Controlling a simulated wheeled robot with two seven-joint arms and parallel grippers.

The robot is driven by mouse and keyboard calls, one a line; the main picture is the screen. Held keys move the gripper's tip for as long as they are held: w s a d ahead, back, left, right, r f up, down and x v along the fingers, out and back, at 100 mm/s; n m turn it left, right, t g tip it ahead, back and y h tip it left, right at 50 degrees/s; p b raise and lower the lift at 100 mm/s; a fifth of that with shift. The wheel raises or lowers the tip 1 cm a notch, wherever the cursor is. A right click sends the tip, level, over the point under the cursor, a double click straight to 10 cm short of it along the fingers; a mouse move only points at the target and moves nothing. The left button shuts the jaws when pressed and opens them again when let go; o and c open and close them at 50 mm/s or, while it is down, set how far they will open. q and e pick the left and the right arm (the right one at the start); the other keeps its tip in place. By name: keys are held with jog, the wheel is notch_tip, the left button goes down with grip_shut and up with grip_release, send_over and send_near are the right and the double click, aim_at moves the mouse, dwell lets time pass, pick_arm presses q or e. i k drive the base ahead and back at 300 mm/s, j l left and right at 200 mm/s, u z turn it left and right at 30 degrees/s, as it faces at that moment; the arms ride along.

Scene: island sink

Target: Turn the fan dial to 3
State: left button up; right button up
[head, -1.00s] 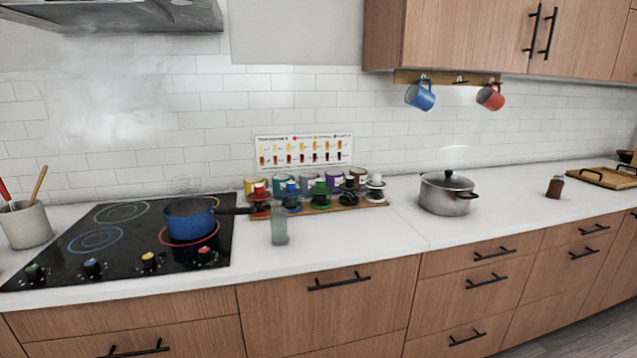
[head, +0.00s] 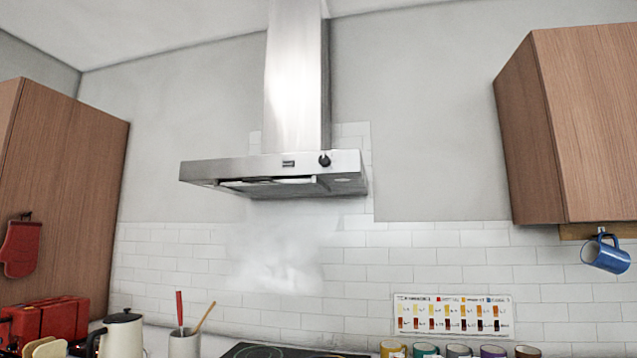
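The steel range hood (head: 230,172) hangs on the wall in the middle of the head view, with its tall chimney (head: 292,75) above. The black fan dial (head: 324,160) sits on the hood's front face, right of centre, beside a small dark label or display (head: 288,163). The dial's setting is too small to read. Neither of my grippers shows in the view.
Wooden wall cabinets stand at left (head: 65,190) and right (head: 570,125), with clear wall beside the hood. Below are the dark cooktop (head: 262,351), a utensil crock (head: 184,344), a kettle (head: 122,335) and a red toaster (head: 48,322). A blue mug (head: 604,254) hangs at right. Pale steam (head: 280,262) shows under the hood.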

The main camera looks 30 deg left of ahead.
aim_at(324, 161)
jog(key=u, duration=1.05)
